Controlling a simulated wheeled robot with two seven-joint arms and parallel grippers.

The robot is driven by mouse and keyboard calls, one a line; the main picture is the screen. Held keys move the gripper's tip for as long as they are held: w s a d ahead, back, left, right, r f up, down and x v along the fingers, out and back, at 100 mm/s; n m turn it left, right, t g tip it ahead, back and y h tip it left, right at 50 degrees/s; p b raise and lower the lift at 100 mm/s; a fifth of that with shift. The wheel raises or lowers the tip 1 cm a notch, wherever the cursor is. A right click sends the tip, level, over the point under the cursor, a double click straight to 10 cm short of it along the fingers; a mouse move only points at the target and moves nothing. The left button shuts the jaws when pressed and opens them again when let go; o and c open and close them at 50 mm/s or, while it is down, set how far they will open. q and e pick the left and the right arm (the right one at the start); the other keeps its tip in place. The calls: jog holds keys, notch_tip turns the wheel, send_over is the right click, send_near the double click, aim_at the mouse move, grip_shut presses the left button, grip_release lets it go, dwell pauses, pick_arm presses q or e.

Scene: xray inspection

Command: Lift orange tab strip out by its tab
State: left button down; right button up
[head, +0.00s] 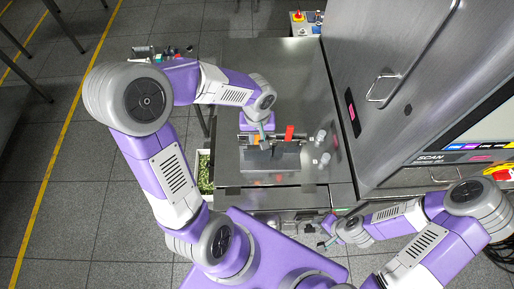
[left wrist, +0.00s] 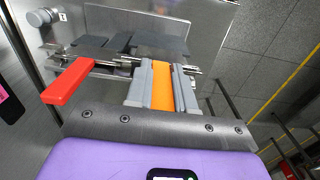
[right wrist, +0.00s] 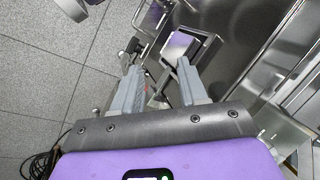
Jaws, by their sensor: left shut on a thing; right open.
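The orange tab strip (left wrist: 162,88) shows between the fingers of my left gripper (left wrist: 163,72) in the left wrist view. The gripper is shut on it, and the fingers hide its edges. The strip is at a grey metal fixture with rods; whether it is still seated there I cannot tell. In the head view my left gripper (head: 264,134) is at the fixture (head: 272,158) on the steel table. A red lever (left wrist: 70,82) sits beside the fingers, also visible in the head view (head: 289,132). My right gripper (right wrist: 158,78) is open and empty, low by the table's front right.
The steel table (head: 290,75) is mostly clear behind the fixture. Small knobs (head: 321,136) stand right of it. The large steel cabinet (head: 390,60) with a handle bounds the right side. A bin with green contents (head: 205,172) stands at the table's left.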

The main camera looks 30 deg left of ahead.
pick_arm(q)
jog(key=shift+s, duration=0.1)
dwell(0.4)
jog(key=shift+r+p, duration=2.1)
jog(key=shift+r, duration=1.85)
notch_tip(320, 180, up, 7)
